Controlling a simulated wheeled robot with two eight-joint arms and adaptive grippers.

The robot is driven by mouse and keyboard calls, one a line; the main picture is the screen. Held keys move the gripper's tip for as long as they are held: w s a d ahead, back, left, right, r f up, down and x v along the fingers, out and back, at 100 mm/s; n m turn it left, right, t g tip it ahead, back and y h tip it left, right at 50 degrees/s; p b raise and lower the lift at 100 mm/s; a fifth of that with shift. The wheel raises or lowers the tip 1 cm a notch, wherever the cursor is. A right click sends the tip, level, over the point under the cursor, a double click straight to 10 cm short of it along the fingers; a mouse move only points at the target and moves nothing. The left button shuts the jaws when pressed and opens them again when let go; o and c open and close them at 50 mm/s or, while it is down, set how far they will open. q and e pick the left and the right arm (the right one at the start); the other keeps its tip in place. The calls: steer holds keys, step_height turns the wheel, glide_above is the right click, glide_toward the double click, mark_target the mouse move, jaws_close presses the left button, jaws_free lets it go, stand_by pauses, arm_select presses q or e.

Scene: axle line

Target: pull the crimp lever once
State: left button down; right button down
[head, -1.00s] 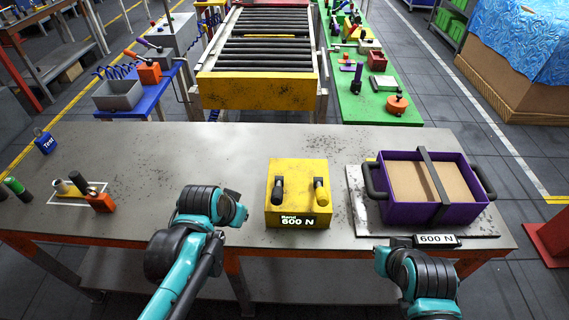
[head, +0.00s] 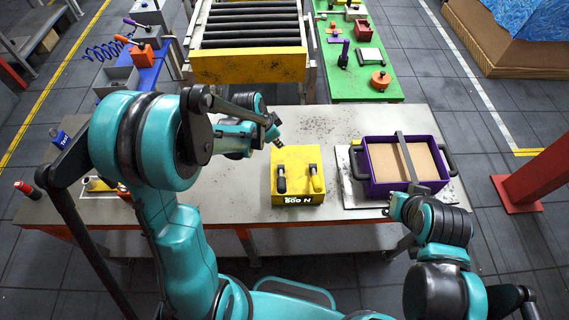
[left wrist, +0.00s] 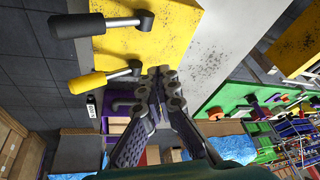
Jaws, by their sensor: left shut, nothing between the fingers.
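A yellow box (head: 297,158) stands on the grey table with two levers on it: a black-handled lever (head: 282,182) on the left and a yellow-handled lever (head: 317,181) on the right. Its front display reads 600 N; no label tells which lever is the crimp lever. My left gripper (head: 277,138) is shut and empty above the box's back left corner. In the left wrist view its fingertips (left wrist: 163,80) show beside the yellow box, near the pivot of the yellow-handled lever (left wrist: 105,78); contact cannot be told.
A purple crate (head: 366,170) with a dark strap over a brown load stands on a light plate right of the box. Small tools lie at the table's left end. A roller conveyor (head: 250,65) and a green bench (head: 340,95) are behind. Bare table lies between box and crate.

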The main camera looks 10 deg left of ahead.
arm_select(q)
steer(key=shift+w+d, duration=0.1)
steer(key=shift+w, duration=0.05)
stand_by(0.3)
steer(key=b, duration=0.4)
glide_above(280, 175)
steer(key=w, duration=0.2)
steer(key=f, duration=0.6)
steer(key=shift+s+f, duration=0.15)
steer(key=shift+s, duration=0.05)
steer(key=shift+s+f+b, duration=0.5)
steer(key=shift+f+b, duration=0.1)
steer(key=shift+b, duration=0.05)
steer(key=shift+f, duration=0.1)
steer(key=shift+s+f+b, duration=0.2)
steer(key=shift+f+b, duration=0.05)
steer(key=shift+b, duration=0.25)
